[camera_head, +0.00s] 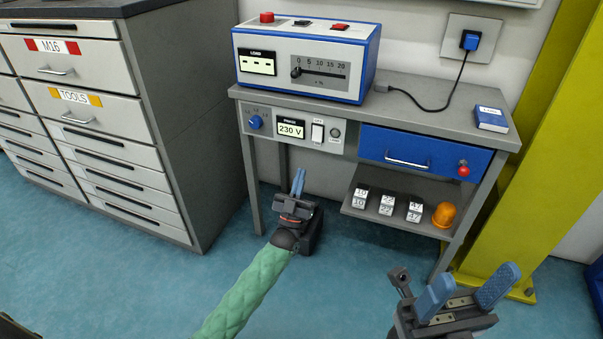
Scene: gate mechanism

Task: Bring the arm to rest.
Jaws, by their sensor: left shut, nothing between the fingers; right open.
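My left gripper (298,183) is shut and empty, at the end of my green-sleeved arm. It appears in front of the grey workbench (420,115), below its 230 V panel (293,130), with its blue fingertips pointing up. My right gripper (468,290) is open and empty at the lower right, its two blue fingers spread apart. It appears in front of the bench's right leg and the floor. Neither gripper holds anything.
A blue-and-white load box (306,62) stands on the bench, cabled to a wall socket (470,40). A blue drawer (405,148) is shut. Small labelled blocks (386,204) and an orange beacon (445,214) sit on the shelf. A drawer cabinet (185,110) stands left; a yellow post (525,140) right.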

